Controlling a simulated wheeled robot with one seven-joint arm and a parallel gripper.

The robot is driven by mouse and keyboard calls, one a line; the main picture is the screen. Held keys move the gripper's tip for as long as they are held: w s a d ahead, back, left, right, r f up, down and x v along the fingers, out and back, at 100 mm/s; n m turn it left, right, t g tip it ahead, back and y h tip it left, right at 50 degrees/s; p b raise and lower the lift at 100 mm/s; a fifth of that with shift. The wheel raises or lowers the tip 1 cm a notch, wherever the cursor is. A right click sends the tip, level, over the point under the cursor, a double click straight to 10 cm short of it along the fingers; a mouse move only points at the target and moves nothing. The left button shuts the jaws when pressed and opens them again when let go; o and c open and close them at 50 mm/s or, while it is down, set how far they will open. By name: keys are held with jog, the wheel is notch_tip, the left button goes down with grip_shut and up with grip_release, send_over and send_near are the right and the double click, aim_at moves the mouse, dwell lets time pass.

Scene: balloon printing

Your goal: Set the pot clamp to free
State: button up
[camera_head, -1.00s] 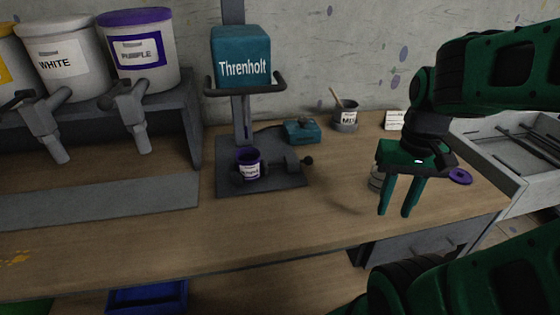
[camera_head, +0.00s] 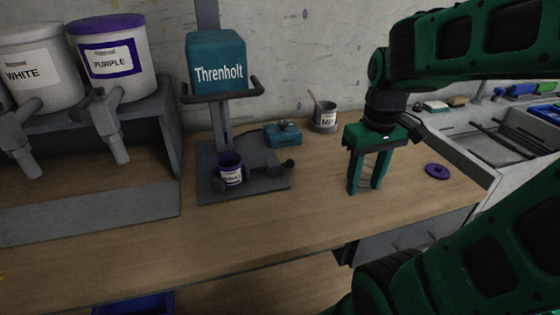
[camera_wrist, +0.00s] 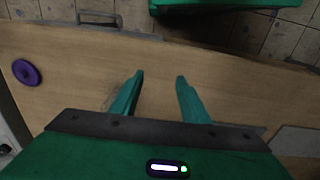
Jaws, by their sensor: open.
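The Threnholt machine (camera_head: 217,62) stands on the bench against the wall. On its dark base plate (camera_head: 215,193), a small purple-labelled pot (camera_head: 231,174) sits upright in the clamp. The clamp's screw arm (camera_head: 268,170) reaches right from the pot and ends in a black knob (camera_head: 290,163). How tightly the clamp grips the pot cannot be told. My gripper (camera_head: 364,190) is open and empty, pointing down over the bench to the right of the clamp and apart from it. In the wrist view, my gripper (camera_wrist: 159,76) shows bare bench between its fingers; the clamp is not clearly visible.
A teal box (camera_head: 283,135) and a grey mixing pot (camera_head: 325,118) stand behind the clamp. A round container, partly hidden, is behind my gripper. A purple lid (camera_head: 437,171) lies to the right. White and purple buckets (camera_head: 115,60) stand at left. The bench front is clear.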

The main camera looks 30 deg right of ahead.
jog(key=w+a+r+n+t, duration=0.1)
jog(key=w+a+r+n, duration=0.1)
jog(key=w+n, duration=0.8)
jog(key=n, duration=0.5)
send_near(290, 160)
jog(key=shift+n+t, duration=0.3)
jog(key=shift+t, duration=0.1)
jog(key=f, duration=0.6)
jog(key=w+f, duration=0.1)
jog(key=f, duration=0.2)
jog(key=shift+d+f, duration=0.15)
grip_shut()
